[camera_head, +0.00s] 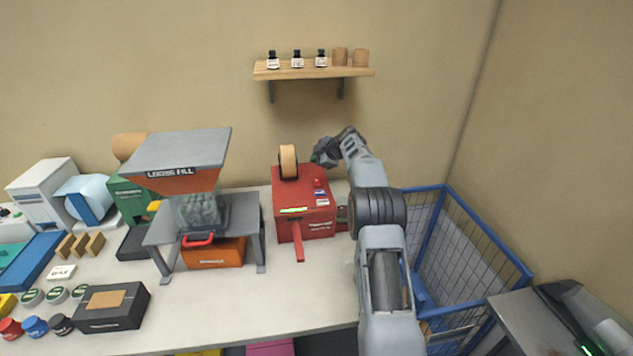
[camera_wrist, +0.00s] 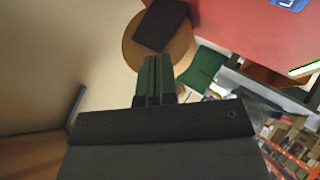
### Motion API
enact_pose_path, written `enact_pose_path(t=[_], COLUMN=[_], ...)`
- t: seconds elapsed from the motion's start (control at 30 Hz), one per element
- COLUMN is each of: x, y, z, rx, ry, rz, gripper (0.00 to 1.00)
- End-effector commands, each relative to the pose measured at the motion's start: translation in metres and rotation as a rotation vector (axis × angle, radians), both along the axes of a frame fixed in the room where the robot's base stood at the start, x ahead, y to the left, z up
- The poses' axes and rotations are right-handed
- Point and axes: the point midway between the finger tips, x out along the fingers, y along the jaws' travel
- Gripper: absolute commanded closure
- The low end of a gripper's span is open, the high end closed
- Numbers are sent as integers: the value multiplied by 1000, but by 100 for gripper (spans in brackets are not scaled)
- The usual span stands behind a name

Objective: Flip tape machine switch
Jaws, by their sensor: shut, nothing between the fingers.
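The red tape machine (camera_head: 288,203) stands on the table, with a tan tape roll (camera_head: 288,160) upright at its back. A small red piece (camera_head: 318,183) and a blue label sit on its top right; I cannot tell for sure which part is the switch. My gripper (camera_head: 318,158) is above the back right of the machine, right of the roll, apart from the red piece. In the wrist view my closed, empty fingers (camera_wrist: 155,72) point toward the roll (camera_wrist: 183,45) and its dark bracket. The red top (camera_wrist: 240,30) fills the upper right there, with a blue patch at the edge.
A loose-fill dispenser (camera_head: 180,148) stands left of the machine. A blue wire cage (camera_head: 480,215) is to the right, below my arm. A wall shelf (camera_head: 312,72) with small bottles hangs above. The table front, below the machine, is clear.

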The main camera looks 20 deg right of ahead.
Motion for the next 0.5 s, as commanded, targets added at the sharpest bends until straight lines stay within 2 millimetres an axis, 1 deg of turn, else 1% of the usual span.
enact_pose_path(t=[0.03,0.27,0.3,0.33,0.5], x=[1,4,5,5,7], y=[0,0,-1,-1,-1], z=[-7,-35,-45,-50,-62], rx=[1,2,1,1,-1], ry=[1,3,1,0,-1], rz=[0,-1,0,0,0], gripper=[100,100,100,100,100])
